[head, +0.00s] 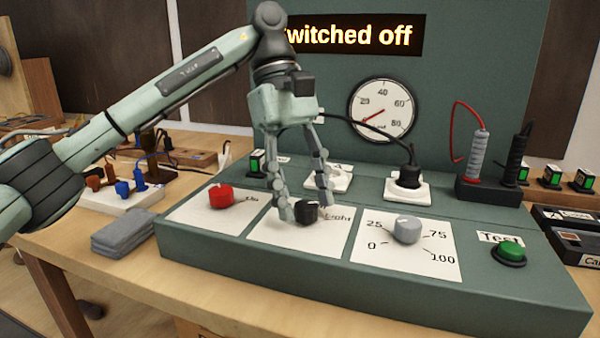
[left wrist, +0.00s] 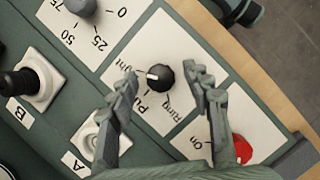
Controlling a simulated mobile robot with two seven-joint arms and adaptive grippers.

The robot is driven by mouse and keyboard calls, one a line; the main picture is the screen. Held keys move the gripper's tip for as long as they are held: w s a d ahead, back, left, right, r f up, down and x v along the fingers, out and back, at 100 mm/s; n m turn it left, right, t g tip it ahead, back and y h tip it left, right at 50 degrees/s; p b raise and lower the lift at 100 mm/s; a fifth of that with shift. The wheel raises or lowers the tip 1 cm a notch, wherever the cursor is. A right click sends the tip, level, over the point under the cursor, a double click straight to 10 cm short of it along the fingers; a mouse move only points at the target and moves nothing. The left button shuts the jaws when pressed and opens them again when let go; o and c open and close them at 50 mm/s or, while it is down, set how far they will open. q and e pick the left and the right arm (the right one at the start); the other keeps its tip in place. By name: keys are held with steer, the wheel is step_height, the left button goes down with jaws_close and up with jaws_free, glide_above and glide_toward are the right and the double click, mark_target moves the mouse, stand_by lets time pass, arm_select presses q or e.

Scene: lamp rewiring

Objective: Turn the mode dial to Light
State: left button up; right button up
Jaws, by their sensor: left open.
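The black mode dial (head: 306,213) sits on a white label card in the middle of the green sloped panel. In the left wrist view the dial (left wrist: 163,82) has a white mark on its left side, towards the partly hidden label ending in "ght". I cannot tell if it lines up exactly. The labels "Pu…" and "Ring" are below it there. My left gripper (head: 306,203) points down over the dial. Its fingers are open, one on each side of the dial, with gaps visible in the left wrist view (left wrist: 162,76). My right gripper is not in view.
A red knob (head: 221,196) is left of the dial and a grey 0–100 knob (head: 407,229) right of it. A green Test button (head: 510,250) is at the far right. Behind are sockets with a black plug (head: 409,175), a gauge (head: 382,108) and a sign (head: 352,36) reading "witched off".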

arm_select(q)
steer(key=v, duration=1.1)
steer(key=shift+r, duration=0.35)
steer(key=shift+a, duration=0.15)
